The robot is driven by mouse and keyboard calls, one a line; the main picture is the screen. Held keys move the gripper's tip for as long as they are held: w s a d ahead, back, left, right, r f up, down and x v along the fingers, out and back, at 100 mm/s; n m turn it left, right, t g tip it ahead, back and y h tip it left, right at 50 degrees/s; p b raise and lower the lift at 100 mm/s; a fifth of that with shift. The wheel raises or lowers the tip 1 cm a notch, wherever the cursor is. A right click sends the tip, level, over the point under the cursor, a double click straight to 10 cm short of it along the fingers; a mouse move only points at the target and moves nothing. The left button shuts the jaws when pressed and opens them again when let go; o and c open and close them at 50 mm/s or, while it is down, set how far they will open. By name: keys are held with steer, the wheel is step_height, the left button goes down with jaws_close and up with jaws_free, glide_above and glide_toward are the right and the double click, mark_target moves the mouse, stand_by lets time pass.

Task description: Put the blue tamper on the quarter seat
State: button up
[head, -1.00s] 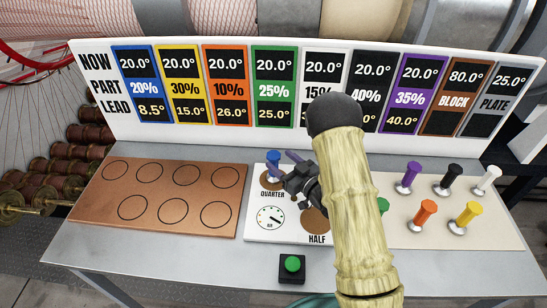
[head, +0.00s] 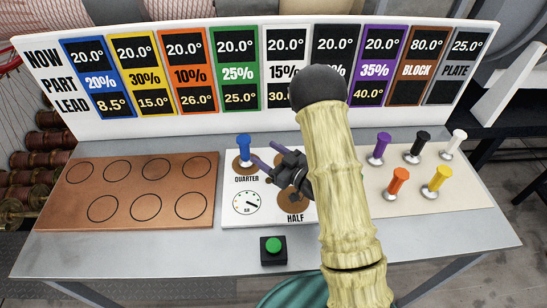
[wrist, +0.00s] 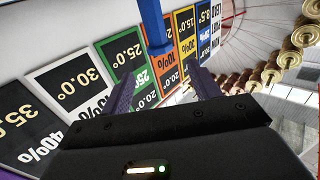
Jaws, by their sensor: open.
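The blue tamper (head: 243,149) stands upright on the quarter seat (head: 236,167), a copper disc above the QUARTER label on the white plate. In the wrist view the blue tamper (wrist: 154,25) shows at the top, ahead of the two fingers. My gripper (head: 269,155) is open and empty just right of the tamper, its purple fingers pointing toward it with a small gap. The fingers also show spread in the wrist view (wrist: 163,88). My forearm hides part of the plate's right side.
A copper plate (head: 155,187) with several empty circles lies left. The half seat (head: 290,194) and a dial (head: 247,202) share the white plate. Purple (head: 379,147), black, white, orange and yellow tampers stand right. A green button (head: 273,246) is in front. A display board (head: 140,125) closes the back.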

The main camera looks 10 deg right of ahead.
steer(key=d+r+m+g+h, duration=0.2)
steer(key=d+m+g+h, duration=0.15)
steer(key=d+h, duration=0.6)
steer(key=s+r+m+g+h, duration=0.1)
steer(key=s+r+m+g, duration=0.1)
steer(key=s, duration=0.7)
steer(key=s+d+r+m+g+h, duration=0.1)
steer(key=s+m+g, duration=0.2)
steer(key=s, duration=0.7)
steer(key=shift+r+g+h, duration=0.35)
steer(key=shift+r+g, duration=0.05)
steer(key=shift+g, duration=0.65)
steer(key=shift+d, duration=0.1)
